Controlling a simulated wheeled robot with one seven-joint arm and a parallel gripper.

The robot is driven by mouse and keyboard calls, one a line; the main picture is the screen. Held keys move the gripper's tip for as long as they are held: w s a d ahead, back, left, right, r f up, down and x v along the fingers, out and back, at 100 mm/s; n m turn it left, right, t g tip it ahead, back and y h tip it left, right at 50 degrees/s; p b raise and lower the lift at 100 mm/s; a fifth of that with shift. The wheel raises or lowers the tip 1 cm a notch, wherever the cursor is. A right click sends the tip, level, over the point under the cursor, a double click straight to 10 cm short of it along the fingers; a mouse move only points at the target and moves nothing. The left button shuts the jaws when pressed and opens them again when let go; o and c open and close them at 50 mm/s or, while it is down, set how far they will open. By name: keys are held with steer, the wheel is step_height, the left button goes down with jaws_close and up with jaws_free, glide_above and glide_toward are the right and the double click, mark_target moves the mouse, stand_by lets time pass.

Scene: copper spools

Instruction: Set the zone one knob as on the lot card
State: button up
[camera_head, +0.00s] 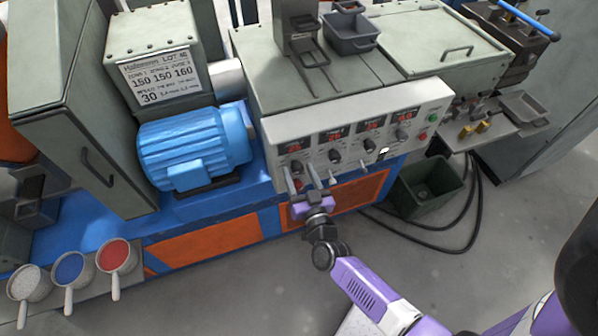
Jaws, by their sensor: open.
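The lot card (161,79) on the grey hopper housing reads 150 150 160 for zones 1, 2 and 3, with 30 below. The white control panel (358,125) has a row of red displays with dark knobs beneath. The leftmost knob (297,166), which I take as zone one, sits under the leftmost display (294,145); its digits are too small to read surely. My gripper (298,176) is open at the panel's lower left, its fingers pointing up toward this knob. I cannot tell whether they touch it. The knob's pointer angle is not clear.
A blue motor (194,146) stands left of the panel. A green bin (427,187) and black cables lie on the floor to the right. Three scoops, with white, blue (69,268) and red contents, stand at lower left.

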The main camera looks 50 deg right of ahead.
steer(key=shift+w, duration=0.15)
jaws_close()
steer(key=shift+d+m, duration=0.1)
steer(key=shift+m, duration=0.2)
steer(key=shift+m+b, duration=0.6)
steer(key=shift+m, duration=2)
jaws_free()
